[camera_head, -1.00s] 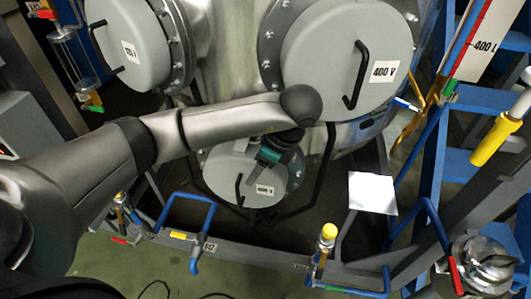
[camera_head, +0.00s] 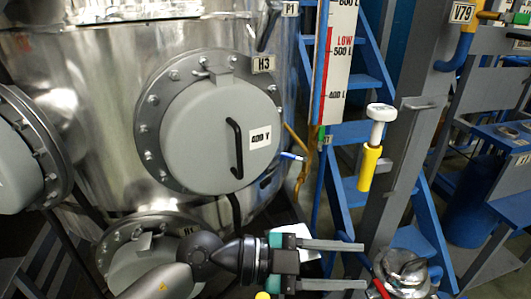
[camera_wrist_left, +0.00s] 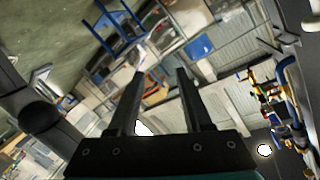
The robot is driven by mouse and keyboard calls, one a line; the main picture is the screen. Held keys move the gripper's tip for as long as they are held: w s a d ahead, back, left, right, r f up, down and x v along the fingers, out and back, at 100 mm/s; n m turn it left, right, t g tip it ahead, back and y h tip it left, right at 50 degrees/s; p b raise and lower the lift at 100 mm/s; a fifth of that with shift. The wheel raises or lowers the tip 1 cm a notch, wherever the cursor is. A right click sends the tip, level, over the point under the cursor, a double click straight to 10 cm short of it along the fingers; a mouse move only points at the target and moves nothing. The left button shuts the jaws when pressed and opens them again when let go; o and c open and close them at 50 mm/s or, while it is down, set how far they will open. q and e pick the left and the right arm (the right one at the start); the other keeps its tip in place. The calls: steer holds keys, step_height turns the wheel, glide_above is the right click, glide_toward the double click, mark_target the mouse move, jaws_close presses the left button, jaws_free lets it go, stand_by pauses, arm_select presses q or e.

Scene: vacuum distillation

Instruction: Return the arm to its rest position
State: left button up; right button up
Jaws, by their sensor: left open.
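My left arm comes in at the bottom of the head view. My left gripper (camera_head: 364,266) points right, with its two long grey fingers spread apart and nothing between them. It is below and to the right of the round 400 V hatch on the steel vessel. In the left wrist view the same gripper (camera_wrist_left: 161,74) also shows two separated fingers with an empty gap. My right gripper is in neither view.
The steel vessel (camera_head: 105,85) with its grey hatch (camera_head: 205,140) fills the left. A yellow-and-white valve handle (camera_head: 371,150), blue steps (camera_head: 352,142) and a metal-topped fitting (camera_head: 404,270) stand to the right.

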arm_select(q)
steer(key=w+a+r+n+t+y, duration=0.1)
steer(key=w+a+r+n+t, duration=0.85)
steer(key=n+t, duration=0.55)
steer(key=w+a+f+n+t+y, duration=0.1)
steer(key=a+f+n+t+y, duration=0.2)
steer(key=a+f+n+y, duration=0.85)
steer(key=s+a+f+m+g+y, duration=0.2)
steer(key=s+a+f+g+y, duration=0.4)
steer(key=f, duration=0.4)
steer(key=s+a+f+m+g+h, duration=0.1)
steer(key=s+f+g, duration=0.3)
steer(key=s, duration=0.4)
steer(key=s+f+m+g+h, duration=0.1)
steer(key=s+f+g, duration=0.35)
steer(key=s, duration=0.35)
step_height(320, 180, down, 21)
steer(key=a, duration=0.1)
steer(key=s+a+f+g, duration=0.1)
steer(key=s+a+f, duration=0.4)
steer(key=s+f, duration=0.7)
steer(key=shift+a+f+g, duration=0.15)
steer(key=shift+f+g, duration=0.2)
steer(key=shift+f, duration=0.55)
